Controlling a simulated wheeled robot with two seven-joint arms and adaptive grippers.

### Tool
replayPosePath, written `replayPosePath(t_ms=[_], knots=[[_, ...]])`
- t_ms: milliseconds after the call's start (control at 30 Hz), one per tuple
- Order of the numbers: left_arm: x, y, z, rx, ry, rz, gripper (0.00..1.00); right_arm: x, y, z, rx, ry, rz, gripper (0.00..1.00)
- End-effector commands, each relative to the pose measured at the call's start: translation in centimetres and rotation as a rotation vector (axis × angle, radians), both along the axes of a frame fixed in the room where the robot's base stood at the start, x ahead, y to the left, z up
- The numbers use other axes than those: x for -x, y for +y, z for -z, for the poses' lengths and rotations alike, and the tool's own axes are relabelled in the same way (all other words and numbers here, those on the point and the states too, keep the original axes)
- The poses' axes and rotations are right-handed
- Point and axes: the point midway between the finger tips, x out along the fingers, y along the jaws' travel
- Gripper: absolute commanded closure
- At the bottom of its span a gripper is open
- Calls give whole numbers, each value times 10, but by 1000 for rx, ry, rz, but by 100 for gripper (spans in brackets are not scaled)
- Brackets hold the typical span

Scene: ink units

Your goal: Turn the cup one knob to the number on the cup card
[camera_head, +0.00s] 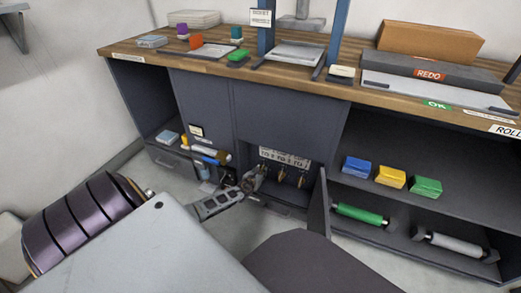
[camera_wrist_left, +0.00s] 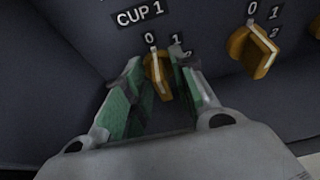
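The cup one knob (camera_wrist_left: 160,77) is orange with a white pointer line, under the label "CUP 1" (camera_wrist_left: 140,16) in the left wrist view. Its pointer is at about the 0 mark; a 1 and a partly hidden number sit to its right. My left gripper (camera_wrist_left: 156,66) has its green-padded fingers either side of this knob, with a gap visible at the left. In the head view my left gripper (camera_head: 258,178) reaches into the open bay below the counter and covers the knob. I cannot identify the cup card. My right gripper is not in view.
A second orange knob (camera_wrist_left: 254,50) is to the right, close to my right-hand finger. An open cabinet door (camera_head: 319,205) stands right of the bay. Blue, yellow and green boxes (camera_head: 391,178) and a green roller (camera_head: 360,214) lie on shelves farther right.

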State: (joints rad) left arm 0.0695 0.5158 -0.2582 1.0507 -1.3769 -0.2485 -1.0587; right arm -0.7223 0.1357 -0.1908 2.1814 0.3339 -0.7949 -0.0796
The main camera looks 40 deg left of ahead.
Motion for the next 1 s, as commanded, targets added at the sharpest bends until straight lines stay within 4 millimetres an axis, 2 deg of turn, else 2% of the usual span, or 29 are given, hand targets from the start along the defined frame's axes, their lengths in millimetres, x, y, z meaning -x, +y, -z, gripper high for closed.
replayPosePath(t_ms=[33, 167, 667, 1000], knots=[[0, 0, 0, 0, 0, 0, 84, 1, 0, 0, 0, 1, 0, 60], [0, 0, 0, 0, 0, 0, 100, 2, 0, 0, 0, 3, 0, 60], [0, -1, -1, -46, 16, 1, 100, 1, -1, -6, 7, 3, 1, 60], [-1, -4, -1, -220, 71, 1, 100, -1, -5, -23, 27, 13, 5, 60]])
